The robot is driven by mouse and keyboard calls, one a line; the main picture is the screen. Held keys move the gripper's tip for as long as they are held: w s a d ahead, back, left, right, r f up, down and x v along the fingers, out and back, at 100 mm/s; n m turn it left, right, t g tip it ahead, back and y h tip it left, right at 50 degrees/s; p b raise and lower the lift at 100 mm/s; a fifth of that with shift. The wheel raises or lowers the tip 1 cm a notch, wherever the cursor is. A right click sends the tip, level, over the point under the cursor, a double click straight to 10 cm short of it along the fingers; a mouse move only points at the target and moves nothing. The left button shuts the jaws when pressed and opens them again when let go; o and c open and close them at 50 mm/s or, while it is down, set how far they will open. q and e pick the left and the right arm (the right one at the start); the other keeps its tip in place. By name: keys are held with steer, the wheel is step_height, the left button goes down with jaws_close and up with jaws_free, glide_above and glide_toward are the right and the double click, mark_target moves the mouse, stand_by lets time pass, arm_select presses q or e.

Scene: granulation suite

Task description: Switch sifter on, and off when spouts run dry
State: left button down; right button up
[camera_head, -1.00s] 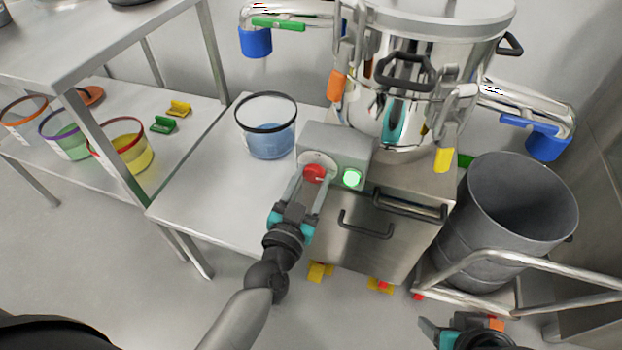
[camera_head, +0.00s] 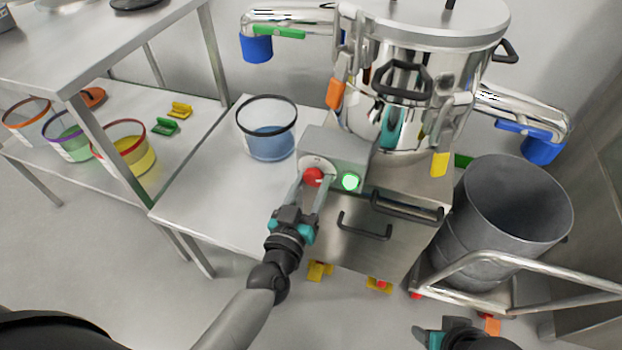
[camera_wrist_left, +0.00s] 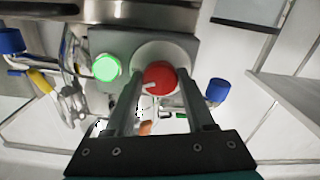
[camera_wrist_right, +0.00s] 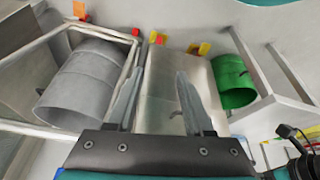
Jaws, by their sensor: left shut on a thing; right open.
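The sifter (camera_head: 405,70) is a shiny steel drum on a steel cabinet. Its grey control box (camera_head: 340,148) carries a red knob (camera_head: 313,177) and a green lamp (camera_head: 350,182), which is lit. My left gripper (camera_head: 308,190) is shut on the red knob, which also shows between the fingers in the left wrist view (camera_wrist_left: 158,77). One blue-ended spout (camera_head: 257,47) points left and another (camera_head: 541,150) points right. No stream shows below either. My right gripper (camera_wrist_right: 155,95) is open and empty, low in front of the cabinet; its fingertips are out of the head view.
A clear tub with blue contents (camera_head: 268,140) stands on the table left of the sifter. A grey drum (camera_head: 515,215) stands at right behind a steel rail (camera_head: 530,262). Several colour-rimmed tubs sit on the left lower shelf (camera_head: 190,150). Floor in front is clear.

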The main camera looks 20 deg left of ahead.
arm_select(q)
steer(key=n+p, duration=0.1)
steer(key=n, duration=0.2)
steer(key=shift+r+n, duration=0.1)
steer(key=shift+n, duration=0.2)
steer(key=n, duration=0.2)
steer(key=shift+n+p, duration=0.35)
steer(key=shift+n, duration=0.05)
steer(key=n, duration=0.2)
steer(key=shift+d+n, duration=0.1)
steer(key=shift+n, duration=2.5)
arm_select(e)
steer(key=shift+g, duration=0.4)
steer(key=shift+s+f, duration=0.25)
steer(key=shift+f, duration=1)
steer(key=shift+s+f, duration=0.2)
steer(key=shift+f, duration=1.05)
arm_select(q)
steer(key=shift+c, duration=1.3)
jaws_free()
